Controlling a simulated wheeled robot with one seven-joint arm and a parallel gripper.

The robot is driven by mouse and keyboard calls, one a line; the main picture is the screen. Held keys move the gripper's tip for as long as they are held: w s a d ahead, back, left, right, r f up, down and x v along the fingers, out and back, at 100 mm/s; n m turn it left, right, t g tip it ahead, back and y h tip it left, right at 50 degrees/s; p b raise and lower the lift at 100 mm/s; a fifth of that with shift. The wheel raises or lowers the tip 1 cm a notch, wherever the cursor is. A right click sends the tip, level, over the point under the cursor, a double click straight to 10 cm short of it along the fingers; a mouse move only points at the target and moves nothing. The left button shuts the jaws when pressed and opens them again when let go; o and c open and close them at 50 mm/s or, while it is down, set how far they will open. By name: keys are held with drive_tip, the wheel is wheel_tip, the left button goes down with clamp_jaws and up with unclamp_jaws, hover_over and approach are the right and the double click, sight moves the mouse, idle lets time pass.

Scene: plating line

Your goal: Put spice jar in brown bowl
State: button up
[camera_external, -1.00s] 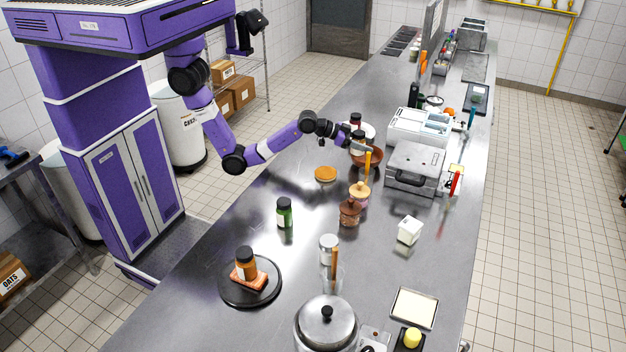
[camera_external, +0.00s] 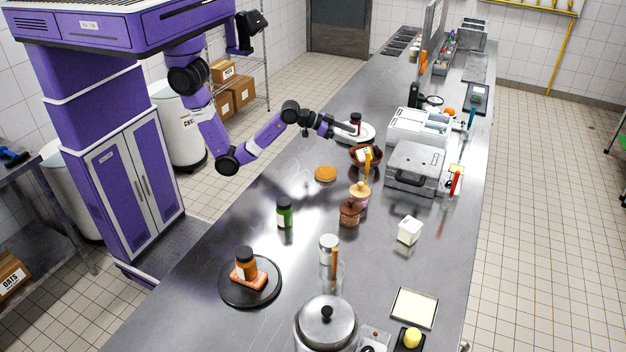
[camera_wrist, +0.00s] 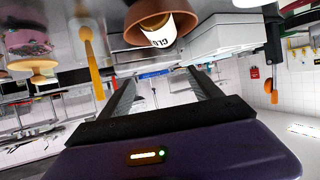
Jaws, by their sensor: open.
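The brown bowl (camera_external: 377,164) stands on the steel counter, left of the grey press-like appliance. A spice jar with a white label (camera_external: 363,153) lies tilted inside it. In the wrist view the bowl (camera_wrist: 133,35) is at the top, and the jar's label (camera_wrist: 165,36) reads "CLO"; the rest of the jar is mostly hidden. My gripper (camera_external: 349,128) is open and empty, above and slightly left of the bowl, apart from the jar. Its two spread fingers show in the wrist view (camera_wrist: 162,92).
A green jar (camera_external: 285,213) and an orange lid-like disc (camera_external: 325,174) are nearer. Another jar (camera_external: 246,264) stands on a black plate (camera_external: 232,293). The grey appliance (camera_external: 416,166) is to the right.

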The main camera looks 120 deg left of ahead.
drive_tip(key=v, duration=0.5)
idle(0.4)
